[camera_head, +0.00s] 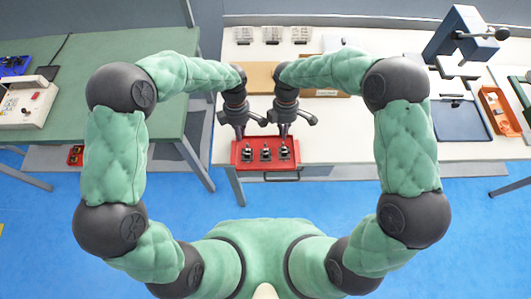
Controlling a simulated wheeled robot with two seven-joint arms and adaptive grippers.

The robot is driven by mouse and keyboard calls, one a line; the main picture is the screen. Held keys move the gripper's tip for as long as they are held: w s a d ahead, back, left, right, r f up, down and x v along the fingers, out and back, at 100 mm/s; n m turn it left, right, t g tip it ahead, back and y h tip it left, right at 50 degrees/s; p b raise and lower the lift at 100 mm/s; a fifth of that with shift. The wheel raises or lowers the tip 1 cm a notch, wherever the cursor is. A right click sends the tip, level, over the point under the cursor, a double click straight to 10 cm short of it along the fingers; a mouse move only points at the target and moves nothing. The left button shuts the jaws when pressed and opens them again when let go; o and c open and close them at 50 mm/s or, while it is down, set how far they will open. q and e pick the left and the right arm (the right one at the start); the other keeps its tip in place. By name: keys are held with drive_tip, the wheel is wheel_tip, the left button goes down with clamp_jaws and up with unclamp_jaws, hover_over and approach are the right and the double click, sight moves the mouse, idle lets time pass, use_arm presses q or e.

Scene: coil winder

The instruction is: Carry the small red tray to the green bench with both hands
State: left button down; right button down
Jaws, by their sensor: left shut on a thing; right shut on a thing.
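The small red tray (240,164) is at the front edge of the white bench, in the middle of the view. Several dark parts (266,153) stand in a row in it. My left gripper (239,134) is shut on the tray's far side, towards the left. My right gripper (287,134) is shut on the same side, towards the right. The fingertips are partly hidden by the gripper bodies. I cannot tell whether the tray touches the bench. The green bench (160,75) is at the left, with a clear stretch of top.
The white bench (345,135) holds a blue-grey press (462,35), a dark blue mat (460,120) and an orange bin (497,108). A control box (25,103) stands on the green bench's left end. A gap of blue floor separates the benches.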

use_arm(q)
drive_tip(key=shift+r, duration=0.1)
use_arm(e)
drive_tip(key=shift+r, duration=0.15)
